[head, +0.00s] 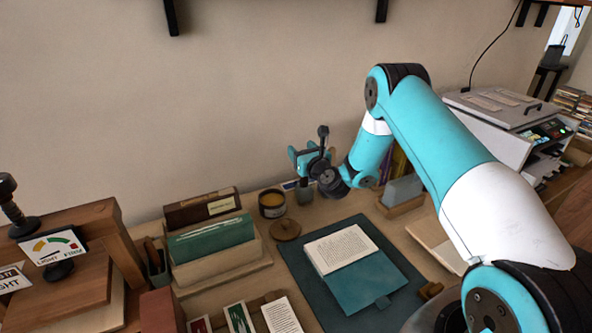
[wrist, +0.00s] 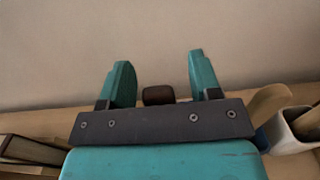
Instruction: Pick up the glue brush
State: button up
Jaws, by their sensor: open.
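My gripper (head: 301,158) is open, with its teal fingers pointing toward the back wall. It is above the back of the worktable, over a small grey-green jar (head: 305,192). In the wrist view my gripper (wrist: 158,64) shows its two fingers apart. Between and beyond them, low in the gap, is a dark brown blunt end (wrist: 158,95); it may be the top of the glue brush's handle. The rest of it is hidden by the gripper body. I cannot make out the brush clearly in the head view, where the gripper covers that spot.
A glue pot (head: 272,205) and a round wooden lid (head: 286,229) stand left of the jar. A book rack (head: 212,240) is farther left. An open book (head: 341,248) lies on a blue mat (head: 310,290). A white machine (head: 500,125) stands at right.

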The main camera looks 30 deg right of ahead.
jog(key=c, duration=1)
jog(key=shift+r, duration=0.15)
